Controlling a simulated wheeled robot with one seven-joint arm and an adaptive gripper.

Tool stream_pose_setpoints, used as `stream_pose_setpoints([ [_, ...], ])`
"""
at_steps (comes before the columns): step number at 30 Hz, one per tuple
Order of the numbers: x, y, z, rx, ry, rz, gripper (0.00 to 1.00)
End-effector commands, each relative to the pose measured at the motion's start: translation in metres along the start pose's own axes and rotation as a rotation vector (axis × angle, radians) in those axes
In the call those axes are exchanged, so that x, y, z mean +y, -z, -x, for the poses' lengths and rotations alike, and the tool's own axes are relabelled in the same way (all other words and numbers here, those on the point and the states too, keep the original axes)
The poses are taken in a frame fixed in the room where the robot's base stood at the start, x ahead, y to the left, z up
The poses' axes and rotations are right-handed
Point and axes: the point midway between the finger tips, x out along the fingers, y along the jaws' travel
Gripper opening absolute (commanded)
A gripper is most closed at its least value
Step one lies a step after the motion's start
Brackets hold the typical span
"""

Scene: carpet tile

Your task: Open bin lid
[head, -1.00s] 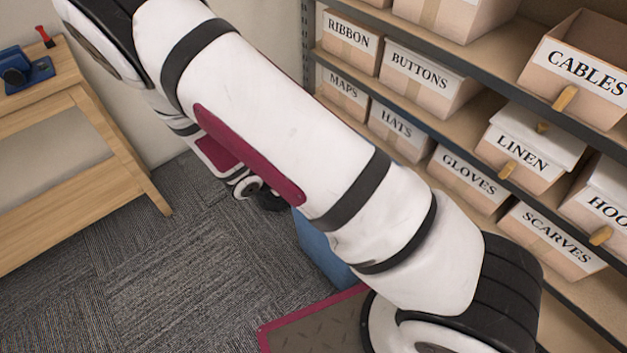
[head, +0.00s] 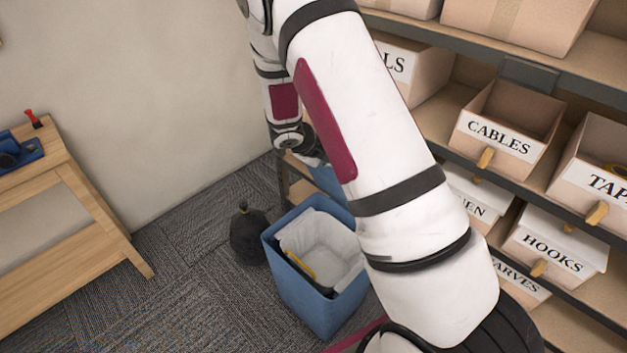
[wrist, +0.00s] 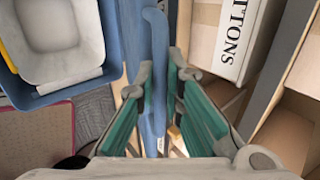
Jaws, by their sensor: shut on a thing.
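The blue bin (head: 318,305) stands on the carpet, left of my arm in the head view. Its top is open, showing a white liner (head: 322,238) and something yellow inside. The bin also shows at the upper left of the wrist view (wrist: 78,92). Its blue lid (head: 328,180) is raised behind the opening, partly hidden by my arm. In the wrist view the lid is seen edge-on as a tall blue strip (wrist: 155,40). My gripper (wrist: 160,78) is shut on that lid, a teal finger on each side. In the head view the fingers are largely hidden.
Shelves of labelled boxes, among them a CABLES box (head: 497,137), stand close on the right. A dark tied bag (head: 249,235) lies on the carpet left of the bin. A wooden bench (head: 70,220) is at the left.

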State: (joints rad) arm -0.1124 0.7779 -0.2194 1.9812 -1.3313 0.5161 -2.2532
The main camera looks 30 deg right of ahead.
Motion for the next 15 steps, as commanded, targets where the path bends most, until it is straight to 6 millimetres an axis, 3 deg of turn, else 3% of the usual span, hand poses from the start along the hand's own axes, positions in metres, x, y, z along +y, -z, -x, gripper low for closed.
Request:
stream_pose_setpoints([
  [1,-0.013,0.004,-0.004,0.003,0.002,-0.003,0.0],
  [6,-0.038,0.007,-0.015,0.002,0.002,-0.001,0.0],
  [15,-0.056,0.01,-0.024,0.002,0.002,0.001,0.0],
])
